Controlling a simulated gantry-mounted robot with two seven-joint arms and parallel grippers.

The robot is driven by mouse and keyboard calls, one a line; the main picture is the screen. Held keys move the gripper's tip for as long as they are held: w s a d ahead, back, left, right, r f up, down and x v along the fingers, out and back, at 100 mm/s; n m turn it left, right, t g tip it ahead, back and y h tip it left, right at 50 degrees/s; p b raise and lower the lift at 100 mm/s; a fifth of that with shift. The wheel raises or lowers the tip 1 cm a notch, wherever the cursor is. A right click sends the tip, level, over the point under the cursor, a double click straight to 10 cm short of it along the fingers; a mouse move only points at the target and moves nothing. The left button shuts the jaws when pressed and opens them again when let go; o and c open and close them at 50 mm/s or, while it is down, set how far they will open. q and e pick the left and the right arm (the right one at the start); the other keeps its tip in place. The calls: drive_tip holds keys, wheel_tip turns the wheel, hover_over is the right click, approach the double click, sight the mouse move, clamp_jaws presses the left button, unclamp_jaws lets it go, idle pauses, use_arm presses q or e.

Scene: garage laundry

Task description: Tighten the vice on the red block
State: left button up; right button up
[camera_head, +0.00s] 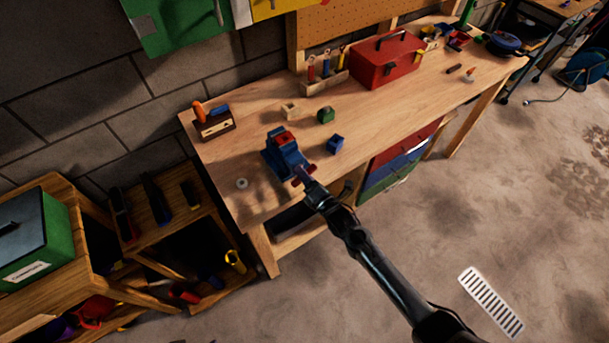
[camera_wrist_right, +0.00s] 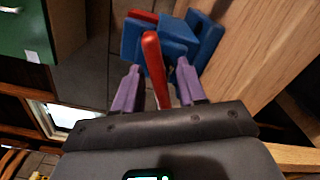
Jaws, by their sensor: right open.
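The blue vice (camera_head: 283,160) stands near the left front edge of the wooden workbench (camera_head: 228,165). The red block (camera_head: 285,138) sits at the top of the vice, between its jaws; I cannot tell how tightly. The red vice handle (camera_head: 311,168) sticks out on the front side. My right gripper (camera_head: 303,178) is at the handle. In the right wrist view, its two purple fingers (camera_wrist_right: 159,84) are open, one on each side of the red handle bar (camera_wrist_right: 154,62), with the blue vice (camera_wrist_right: 172,38) just beyond. My left gripper is not in view.
A blue cube (camera_head: 335,144), a green block (camera_head: 325,115) and a pale wooden block (camera_head: 290,110) lie near the vice. A tool rack (camera_head: 213,124) and a red toolbox (camera_head: 388,61) stand farther back. The bench to the right of the blue cube is clear.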

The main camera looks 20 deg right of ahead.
drive_tip(key=shift+c, duration=0.3)
clamp_jaws()
drive_tip(key=shift+m, duration=0.3)
drive_tip(key=m, duration=0.6)
drive_tip(key=shift+w+r, duration=0.1)
drive_tip(key=m, duration=0.6)
drive_tip(key=shift+r, duration=0.1)
drive_tip(key=shift+m, duration=0.3)
idle(0.7)
